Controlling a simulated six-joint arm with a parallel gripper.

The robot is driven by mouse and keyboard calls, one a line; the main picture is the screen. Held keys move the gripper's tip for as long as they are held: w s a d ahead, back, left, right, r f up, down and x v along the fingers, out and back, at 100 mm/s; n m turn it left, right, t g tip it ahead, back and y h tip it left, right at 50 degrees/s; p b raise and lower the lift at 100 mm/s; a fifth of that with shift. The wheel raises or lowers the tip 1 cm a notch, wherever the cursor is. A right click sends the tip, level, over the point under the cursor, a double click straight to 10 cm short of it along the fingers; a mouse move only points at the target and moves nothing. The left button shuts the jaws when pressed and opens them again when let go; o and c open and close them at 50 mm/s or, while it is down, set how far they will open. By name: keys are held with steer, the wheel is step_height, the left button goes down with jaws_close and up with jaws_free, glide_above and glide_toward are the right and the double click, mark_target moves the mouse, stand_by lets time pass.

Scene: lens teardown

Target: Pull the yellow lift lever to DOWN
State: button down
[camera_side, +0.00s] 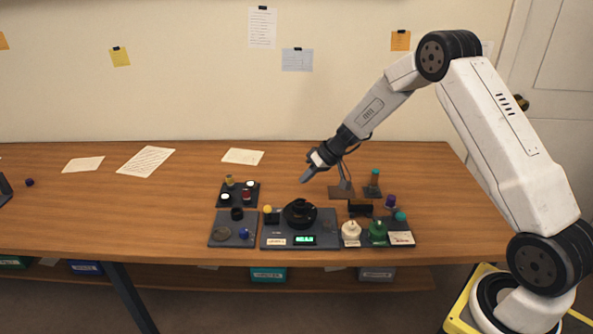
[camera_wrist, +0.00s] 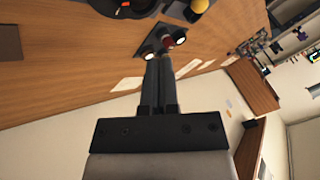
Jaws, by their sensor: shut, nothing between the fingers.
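The yellow lift lever's round knob (camera_side: 267,209) shows in the side view at the left end of the dark central plate (camera_side: 328,238). It stands just left of a black round lens part (camera_side: 299,213). In the wrist view the yellow knob (camera_wrist: 200,6) is at the top edge, partly cut off. My gripper (camera_side: 306,177) is shut and empty, above and behind the plate, to the right of the knob and apart from it. In the wrist view its fingers (camera_wrist: 159,65) are together. Any DOWN marking is too small to read.
A small dark pad (camera_side: 238,205) with several lit and coloured pieces lies behind left. Another dark pad (camera_side: 221,232) is front left. White and green bottles (camera_side: 377,232) stand front right. The table's left side is mostly clear.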

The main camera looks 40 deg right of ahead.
steer(key=shift+v, duration=0.8)
steer(key=shift+w, duration=0.1)
steer(key=w+r+n+g, duration=0.1)
steer(key=n, duration=0.1)
steer(key=w+r+n+g, duration=0.1)
steer(key=r+n, duration=0.1)
steer(key=n, duration=0.1)
steer(key=shift+w+a+r+y, duration=0.15)
steer(key=shift+w+r+y, duration=0.05)
steer(key=shift+w+y, duration=0.2)
